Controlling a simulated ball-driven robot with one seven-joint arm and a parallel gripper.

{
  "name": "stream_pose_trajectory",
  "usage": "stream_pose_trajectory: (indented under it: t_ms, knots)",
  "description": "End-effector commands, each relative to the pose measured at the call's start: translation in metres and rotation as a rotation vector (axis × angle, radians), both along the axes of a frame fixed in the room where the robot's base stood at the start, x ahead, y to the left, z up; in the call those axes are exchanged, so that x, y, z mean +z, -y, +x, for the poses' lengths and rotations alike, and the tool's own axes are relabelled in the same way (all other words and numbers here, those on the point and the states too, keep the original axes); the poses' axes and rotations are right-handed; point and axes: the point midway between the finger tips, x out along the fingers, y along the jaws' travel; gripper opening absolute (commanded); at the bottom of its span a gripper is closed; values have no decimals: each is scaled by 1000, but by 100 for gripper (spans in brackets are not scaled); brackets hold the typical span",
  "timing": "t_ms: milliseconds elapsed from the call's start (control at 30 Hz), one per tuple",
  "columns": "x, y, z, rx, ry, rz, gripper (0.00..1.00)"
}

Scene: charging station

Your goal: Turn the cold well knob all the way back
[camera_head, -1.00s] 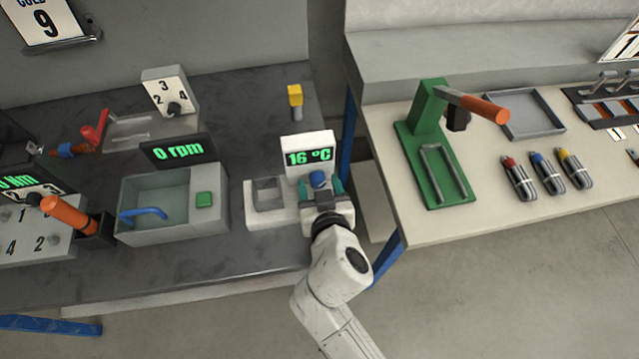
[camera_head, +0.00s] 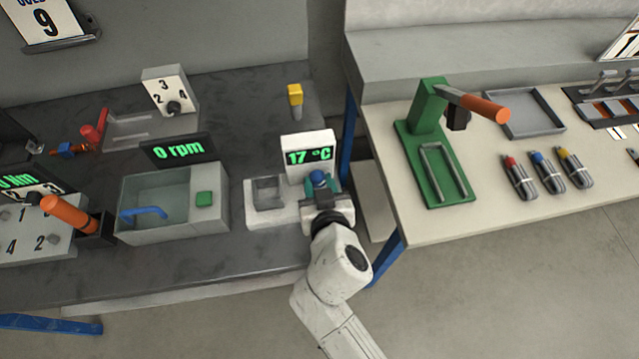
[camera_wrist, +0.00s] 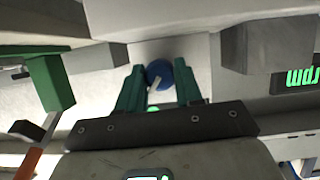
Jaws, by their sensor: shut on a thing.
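The cold well (camera_head: 255,217) is a white unit on the dark bench with a square well and an upright display (camera_head: 308,157) reading 17 °C. Its blue knob (camera_head: 318,179) sits below the display, partly hidden by my gripper. My gripper (camera_head: 322,186) is at the knob, its teal fingers shut on it. In the wrist view the round blue knob (camera_wrist: 160,74) with a pale pointer mark lies between the two teal fingers (camera_wrist: 160,90).
A grey basin unit (camera_head: 125,226) with a 0 rpm display (camera_head: 178,150) stands left of the well. A yellow-topped item (camera_head: 295,96) stands behind. A green press (camera_head: 430,150) is on the pale bench at right, across a gap.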

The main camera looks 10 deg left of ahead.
Motion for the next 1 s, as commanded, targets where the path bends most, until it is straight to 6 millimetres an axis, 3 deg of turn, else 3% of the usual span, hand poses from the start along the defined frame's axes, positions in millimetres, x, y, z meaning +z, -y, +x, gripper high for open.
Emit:
stream_pose_trajectory:
  t_ms: [267,1000]
  knots:
    - [-2,0,0,-1,21,-74,5]
    - [-3,-3,-1,0,151,-530,5]
